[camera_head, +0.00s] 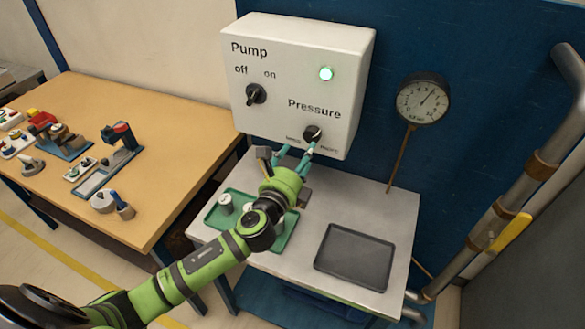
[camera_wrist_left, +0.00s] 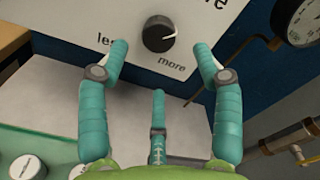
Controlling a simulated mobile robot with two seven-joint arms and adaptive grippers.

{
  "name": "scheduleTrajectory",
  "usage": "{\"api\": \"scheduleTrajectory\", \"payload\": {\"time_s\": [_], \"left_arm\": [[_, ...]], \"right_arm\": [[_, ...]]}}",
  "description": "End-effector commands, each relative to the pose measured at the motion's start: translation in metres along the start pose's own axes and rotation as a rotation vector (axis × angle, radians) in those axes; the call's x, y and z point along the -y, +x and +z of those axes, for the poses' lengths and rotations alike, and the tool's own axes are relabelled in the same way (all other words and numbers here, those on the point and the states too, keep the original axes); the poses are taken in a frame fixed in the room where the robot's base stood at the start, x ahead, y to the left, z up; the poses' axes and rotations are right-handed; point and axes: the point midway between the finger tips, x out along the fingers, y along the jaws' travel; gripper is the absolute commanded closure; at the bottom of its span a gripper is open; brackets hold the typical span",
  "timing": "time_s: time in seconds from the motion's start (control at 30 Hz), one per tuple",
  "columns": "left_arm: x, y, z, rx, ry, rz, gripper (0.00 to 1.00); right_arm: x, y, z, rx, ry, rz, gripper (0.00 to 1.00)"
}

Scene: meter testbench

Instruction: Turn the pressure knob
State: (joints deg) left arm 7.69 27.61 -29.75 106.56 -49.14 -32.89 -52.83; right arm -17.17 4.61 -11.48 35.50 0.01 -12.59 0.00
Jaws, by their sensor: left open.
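The pressure knob (camera_head: 312,133) is a round black knob at the lower right of the white pump box (camera_head: 345,75), under the word "Pressure". In the left wrist view the knob (camera_wrist_left: 159,34) has a white pointer mark toward its right side, with "less" at left and "more" at lower right. My left gripper (camera_head: 297,153) is just below and in front of the knob. In the wrist view its teal fingers (camera_wrist_left: 160,60) are spread, with the knob beyond and between their tips; contact does not show. My right gripper is not in view.
A round gauge (camera_head: 423,99) stands at right. A green tray (camera_head: 286,238) with grey-white cylinders and an empty dark tray (camera_head: 355,256) lie on the bench below.

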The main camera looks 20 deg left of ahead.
Motion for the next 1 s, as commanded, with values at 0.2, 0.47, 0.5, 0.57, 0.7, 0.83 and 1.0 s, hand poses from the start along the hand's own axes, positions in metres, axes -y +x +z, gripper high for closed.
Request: {"api": "scheduleTrajectory", "payload": {"time_s": [0.2, 0.47, 0.5, 0.57, 0.7, 0.83, 1.0], "left_arm": [[-0.001, -0.038, -0.001, -0.001, 0.000, 0.001, 0.34], [0.001, -0.051, 0.000, 0.001, 0.000, -0.001, 0.34], [0.001, -0.051, 0.000, 0.001, 0.000, -0.001, 0.34], [0.001, -0.051, 0.000, 0.001, 0.000, -0.001, 0.34], [0.001, -0.051, 0.000, 0.001, 0.000, -0.001, 0.34], [0.001, -0.050, 0.000, 0.001, 0.000, -0.001, 0.34], [-0.013, -0.060, 0.001, 0.019, -0.149, 0.079, 0.34]], "right_arm": [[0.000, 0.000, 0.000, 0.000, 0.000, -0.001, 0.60], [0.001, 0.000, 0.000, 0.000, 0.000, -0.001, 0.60], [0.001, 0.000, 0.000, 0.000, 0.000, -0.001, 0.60], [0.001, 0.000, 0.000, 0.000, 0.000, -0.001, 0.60], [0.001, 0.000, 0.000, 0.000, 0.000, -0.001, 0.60], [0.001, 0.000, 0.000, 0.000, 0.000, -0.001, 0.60], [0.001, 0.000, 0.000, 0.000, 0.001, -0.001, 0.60]]}}
